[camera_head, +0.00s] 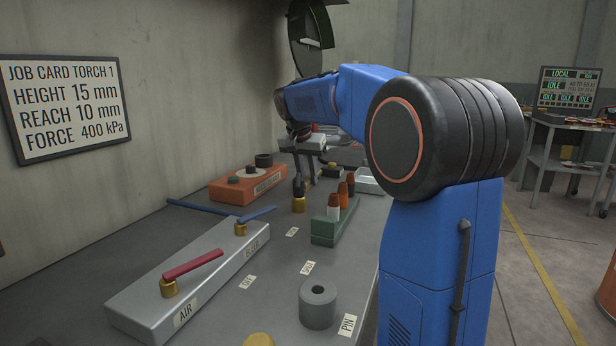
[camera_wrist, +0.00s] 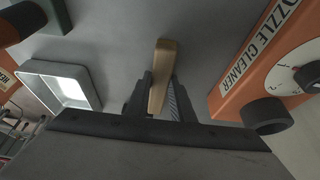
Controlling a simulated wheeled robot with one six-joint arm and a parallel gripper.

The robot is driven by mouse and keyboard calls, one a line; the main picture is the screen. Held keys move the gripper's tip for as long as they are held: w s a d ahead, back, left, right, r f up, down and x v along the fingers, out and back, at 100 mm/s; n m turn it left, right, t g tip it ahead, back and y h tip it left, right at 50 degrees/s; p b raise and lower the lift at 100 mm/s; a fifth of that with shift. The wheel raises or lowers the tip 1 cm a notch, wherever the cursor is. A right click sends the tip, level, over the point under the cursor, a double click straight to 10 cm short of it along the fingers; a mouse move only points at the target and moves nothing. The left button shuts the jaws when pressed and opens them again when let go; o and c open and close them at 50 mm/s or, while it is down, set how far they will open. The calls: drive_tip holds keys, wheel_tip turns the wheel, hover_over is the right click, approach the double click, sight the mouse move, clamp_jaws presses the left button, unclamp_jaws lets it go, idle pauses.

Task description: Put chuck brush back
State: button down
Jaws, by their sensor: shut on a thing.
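In the wrist view, my gripper (camera_wrist: 163,92) is shut on a tan, wood-coloured bar, which I take to be the chuck brush (camera_wrist: 161,62). The bar sticks out past the dark fingers over the grey bench top. Its bristles are not visible, and I cannot tell whether it touches the bench.
The orange nozzle cleaner (camera_wrist: 244,70) stands right of my gripper in the wrist view; a pale shallow tray (camera_wrist: 88,76) lies left. Nearer on the bench (camera_head: 245,304) are a green holder (camera_head: 325,239), a grey valve block (camera_head: 150,290) with levers, and a grey ring (camera_head: 318,310).

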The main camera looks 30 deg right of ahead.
drive_tip(key=c, duration=1.5)
unclamp_jaws()
drive_tip(key=shift+c, duration=0.2)
drive_tip(key=v, duration=1.2)
drive_tip(key=shift+a, duration=0.1)
